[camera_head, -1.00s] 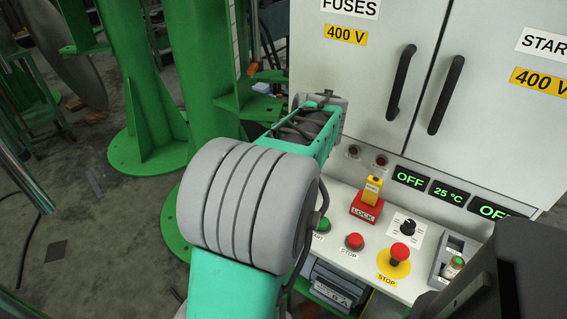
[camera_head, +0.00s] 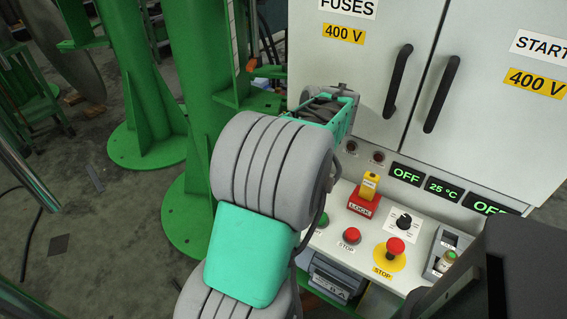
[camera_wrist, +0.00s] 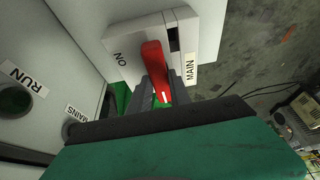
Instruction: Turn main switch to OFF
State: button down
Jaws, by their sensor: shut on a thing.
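The main switch's red handle (camera_wrist: 153,62) shows in the wrist view on a pale switch box (camera_wrist: 118,40). A "MAIN" label is at its right and an "ON" label at its left. The handle runs down the picture, towards my gripper. My gripper (camera_wrist: 160,88) is shut on the handle, with a grey finger at each side of it. No "OFF" label for this switch is readable. In the head view the switch and my gripper are hidden.
The head view shows the cabinet (camera_head: 372,60) with two black door handles, and its control panel with a yellow-and-red lock (camera_head: 366,190), a knob and stop buttons. Green columns (camera_head: 215,70) stand left of it. The wrist view shows a "RUN" label and dark floor at right.

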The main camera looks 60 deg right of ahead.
jog(key=c, duration=1.2)
grip_release()
jog(key=shift+w, duration=0.1)
jog(key=p+v, duration=0.2)
jog(key=v, duration=0.6)
jog(key=shift+f, duration=0.1)
